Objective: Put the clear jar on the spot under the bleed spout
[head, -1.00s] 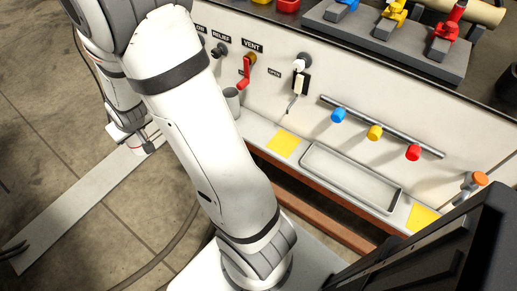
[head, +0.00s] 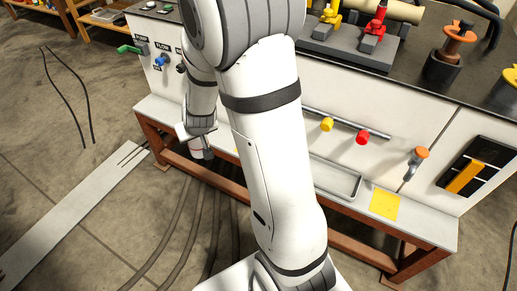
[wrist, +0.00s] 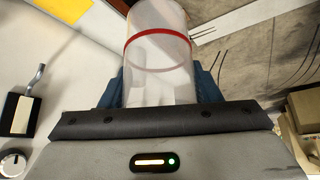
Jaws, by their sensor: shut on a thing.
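The clear jar (wrist: 158,60), with a red ring round it, is held between the blue fingers of my gripper (wrist: 162,88) in the wrist view. In the head view my gripper (head: 200,150) is left of my arm, by the front of the bench ledge. A yellow square (head: 384,204) lies bare on the ledge at right, below and left of an orange-topped tap (head: 417,160) that looks like a spout. Another yellow patch (wrist: 58,8) shows at the top left of the wrist view; in the head view my arm mostly hides it. I cannot read a bleed label.
A shallow grey tray (head: 350,190) lies on the ledge (head: 425,222) between the yellow squares, partly behind my arm. A rail with yellow (head: 327,124) and red (head: 362,137) knobs runs above it. A lever box (wrist: 20,112) shows at left in the wrist view.

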